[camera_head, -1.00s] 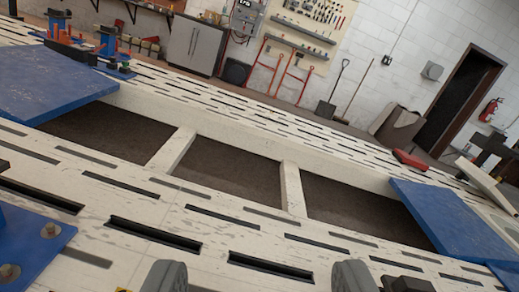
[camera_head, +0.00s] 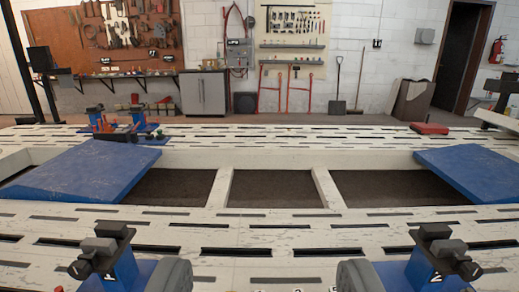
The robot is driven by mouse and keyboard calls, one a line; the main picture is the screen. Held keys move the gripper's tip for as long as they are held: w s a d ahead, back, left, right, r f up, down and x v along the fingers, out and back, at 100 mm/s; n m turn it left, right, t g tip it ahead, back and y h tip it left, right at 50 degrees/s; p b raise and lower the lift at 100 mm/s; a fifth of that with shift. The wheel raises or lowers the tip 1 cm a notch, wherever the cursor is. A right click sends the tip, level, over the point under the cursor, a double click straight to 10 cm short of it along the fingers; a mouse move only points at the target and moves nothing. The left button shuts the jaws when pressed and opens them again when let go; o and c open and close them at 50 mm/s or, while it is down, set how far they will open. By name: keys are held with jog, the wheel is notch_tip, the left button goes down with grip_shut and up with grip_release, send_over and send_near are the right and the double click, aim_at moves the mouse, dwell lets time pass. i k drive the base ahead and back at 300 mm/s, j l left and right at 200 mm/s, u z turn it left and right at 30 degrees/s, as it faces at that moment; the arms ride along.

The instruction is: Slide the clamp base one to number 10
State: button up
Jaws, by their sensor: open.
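My gripper (camera_head: 262,277) shows at the bottom edge as two grey fingertips set wide apart, with nothing between them. A blue clamp base with a black top (camera_head: 125,272) stands on the near slotted rail, left of and partly behind my left fingertip. A similar blue clamp base (camera_head: 424,268) stands to the right of my right fingertip. Another blue clamp unit with orange parts (camera_head: 100,122) is on the far rail at the left. I cannot read any clamp number or the number 10, so I cannot tell which base is number one.
The white slotted bench (camera_head: 270,233) spans the view, with dark open bays between its rails. Blue ramp plates lie at left (camera_head: 88,170) and right (camera_head: 475,172). A red item (camera_head: 430,128) lies on the far rail. The near rail between the two clamps is clear.

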aim_at(121, 271)
jog(key=u, duration=1.2)
